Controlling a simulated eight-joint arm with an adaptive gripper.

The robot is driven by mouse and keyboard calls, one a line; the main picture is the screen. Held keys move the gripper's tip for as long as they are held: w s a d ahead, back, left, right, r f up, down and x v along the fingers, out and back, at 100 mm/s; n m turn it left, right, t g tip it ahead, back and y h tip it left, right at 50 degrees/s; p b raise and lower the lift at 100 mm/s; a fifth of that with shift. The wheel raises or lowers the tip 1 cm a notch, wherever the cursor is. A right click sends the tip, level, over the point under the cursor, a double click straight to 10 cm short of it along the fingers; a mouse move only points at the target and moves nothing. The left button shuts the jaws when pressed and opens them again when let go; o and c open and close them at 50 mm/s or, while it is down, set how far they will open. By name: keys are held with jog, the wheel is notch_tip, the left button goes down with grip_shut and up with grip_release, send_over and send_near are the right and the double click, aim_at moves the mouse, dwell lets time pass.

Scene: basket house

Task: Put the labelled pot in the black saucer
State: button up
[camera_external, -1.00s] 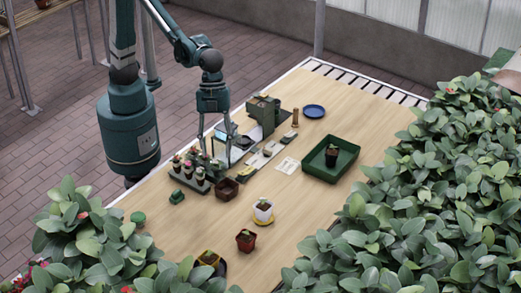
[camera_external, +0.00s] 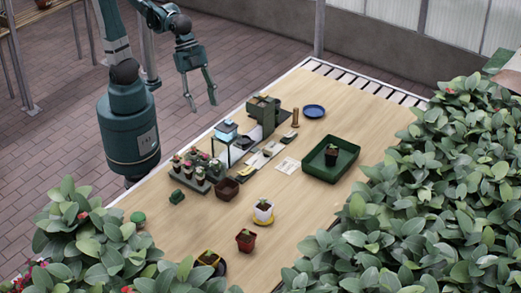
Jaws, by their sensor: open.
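My gripper (camera_external: 203,105) hangs open and empty, above and beyond the table's left edge, apart from everything on the table. Several potted plants are in view, but any label is too small to read. A dark pot (camera_external: 331,157) with a seedling stands in a green tray (camera_external: 350,169). A red-brown pot (camera_external: 245,241) and a white pot (camera_external: 263,212) on a yellow saucer (camera_external: 264,222) stand nearer. At the front, a dark saucer (camera_external: 222,269) shows beside or under a pot with yellow on it (camera_external: 208,258), partly hidden by leaves.
A rack of small potted plants (camera_external: 197,173), a brown empty-looking pot (camera_external: 227,189) and a glass-like stand (camera_external: 226,132) are at the table's left. A blue plate (camera_external: 314,111) lies farther back. Dense foliage (camera_external: 430,200) borders the right; bare wood (camera_external: 310,210) is clear.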

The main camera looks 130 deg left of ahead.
jog(key=s+a+f+n+t+y, duration=0.1)
jog(key=s+a, duration=0.3)
jog(key=s, duration=0.4)
jog(key=s+a+f+n+t, duration=0.1)
jog(key=s+a+f+n, duration=0.2)
jog(key=s, duration=0.5)
jog(key=shift+a+n+y, duration=0.4)
jog(key=shift+a+n, duration=0.3)
jog(key=shift+a, duration=0.2)
jog(key=shift+s, duration=0.1)
